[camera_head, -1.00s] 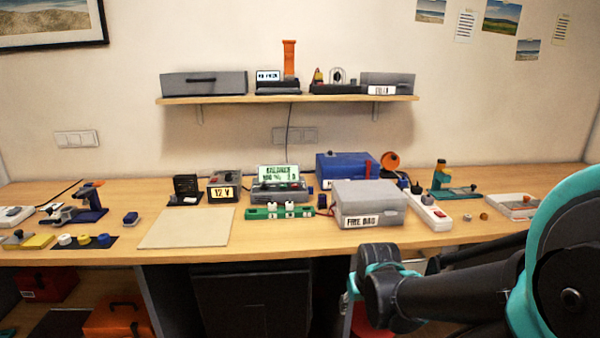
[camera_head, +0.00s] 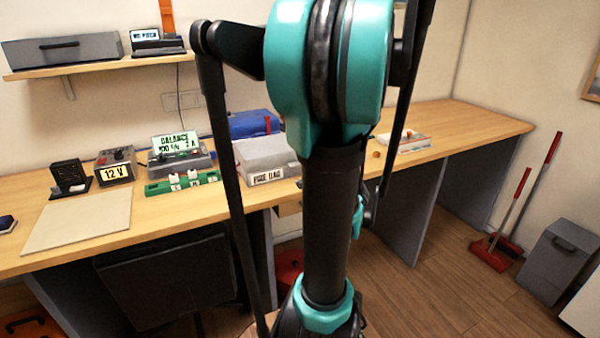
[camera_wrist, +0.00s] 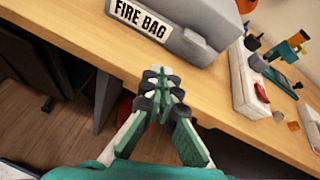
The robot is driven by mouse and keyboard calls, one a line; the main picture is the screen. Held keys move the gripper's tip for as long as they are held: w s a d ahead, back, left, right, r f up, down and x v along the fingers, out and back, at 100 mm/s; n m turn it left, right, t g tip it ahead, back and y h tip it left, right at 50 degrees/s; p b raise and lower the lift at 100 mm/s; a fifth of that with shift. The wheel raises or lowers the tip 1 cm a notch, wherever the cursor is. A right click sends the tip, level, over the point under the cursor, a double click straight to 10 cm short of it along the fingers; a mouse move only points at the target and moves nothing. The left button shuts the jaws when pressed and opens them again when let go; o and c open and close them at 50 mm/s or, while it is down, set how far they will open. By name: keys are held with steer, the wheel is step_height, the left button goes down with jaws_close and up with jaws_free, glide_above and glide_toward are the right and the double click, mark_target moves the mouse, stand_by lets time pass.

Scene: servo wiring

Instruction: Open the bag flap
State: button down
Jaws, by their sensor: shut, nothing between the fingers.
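The fire bag is a grey box-like bag (camera_head: 266,156) on the workbench, with a white label reading "FIRE BAG" on its front. Its top looks closed. In the wrist view the bag (camera_wrist: 195,22) is at the top, cut off by the frame edge. My gripper (camera_wrist: 160,82) is in the middle of the wrist view, its fingers together and empty. It appears in front of the bench edge, below the label and apart from the bag. In the head view my arm covers the middle and I cannot make out the gripper's fingertips.
A green strip (camera_head: 182,184), a charger with a lit display (camera_head: 176,146) and a 12 V box (camera_head: 115,167) stand left of the bag. A blue box (camera_head: 250,124) is behind it. A power strip (camera_wrist: 244,82) lies to its right. A beige mat (camera_head: 78,222) is bare.

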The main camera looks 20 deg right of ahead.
steer(key=d+r+m+t+h, duration=0.1)
steer(key=d+r+m, duration=0.1)
steer(key=d+m, duration=0.2)
steer(key=shift+x, duration=5.2)
steer(key=shift+s, duration=0.1)
